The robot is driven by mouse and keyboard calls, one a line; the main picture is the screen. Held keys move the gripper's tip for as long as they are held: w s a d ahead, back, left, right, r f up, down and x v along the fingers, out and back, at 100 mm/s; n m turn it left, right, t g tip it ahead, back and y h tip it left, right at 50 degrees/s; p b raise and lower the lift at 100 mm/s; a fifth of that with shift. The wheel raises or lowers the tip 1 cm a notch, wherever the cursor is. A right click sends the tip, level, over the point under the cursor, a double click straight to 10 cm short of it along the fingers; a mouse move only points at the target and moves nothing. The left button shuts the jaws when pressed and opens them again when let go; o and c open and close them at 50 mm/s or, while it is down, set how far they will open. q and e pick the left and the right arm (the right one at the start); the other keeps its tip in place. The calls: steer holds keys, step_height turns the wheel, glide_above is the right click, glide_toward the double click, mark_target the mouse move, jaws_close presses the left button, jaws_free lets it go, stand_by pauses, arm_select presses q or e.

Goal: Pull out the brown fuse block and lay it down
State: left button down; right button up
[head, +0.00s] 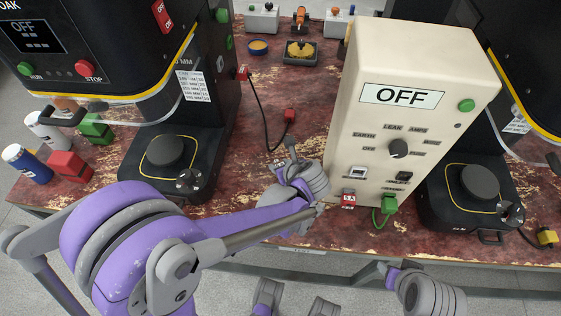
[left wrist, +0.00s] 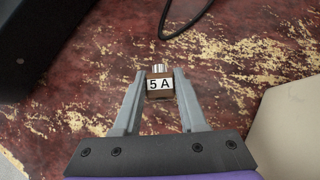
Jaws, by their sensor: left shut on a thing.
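My left gripper (head: 291,158) is over the table, just left of the cream tester box (head: 390,60). In the left wrist view it (left wrist: 160,85) is shut on the brown fuse block (left wrist: 160,95). The block carries a white "5 A" label, and its metal end points away from me. In the head view the block is not clear.
The box reads "OFF"; a red labelled block (head: 348,199) and a green plug (head: 388,206) sit low on its front. A black cable with a red plug (head: 290,116) lies beyond my left gripper. Black machines stand either side. Bare table lies left of the gripper.

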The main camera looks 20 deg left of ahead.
arm_select(q)
steer(key=shift+f, duration=0.35)
steer(key=shift+c, duration=1.9)
jaws_free()
steer(key=p+v, duration=0.2)
steer(key=v, duration=0.9)
steer(key=shift+w, duration=0.1)
steer(key=s+a+r+n+h+p, duration=0.3)
steer(key=s+r+n+p, duration=0.1)
steer(key=n, duration=0.9)
steer(key=s+a+r+n+h+p, duration=0.3)
steer(key=s+r+n+p, duration=0.2)
steer(key=n, duration=0.8)
steer(key=s, duration=0.3)
steer(key=shift+s+r+n+g+p, duration=0.25)
steer(key=shift+n+g+p, duration=0.15)
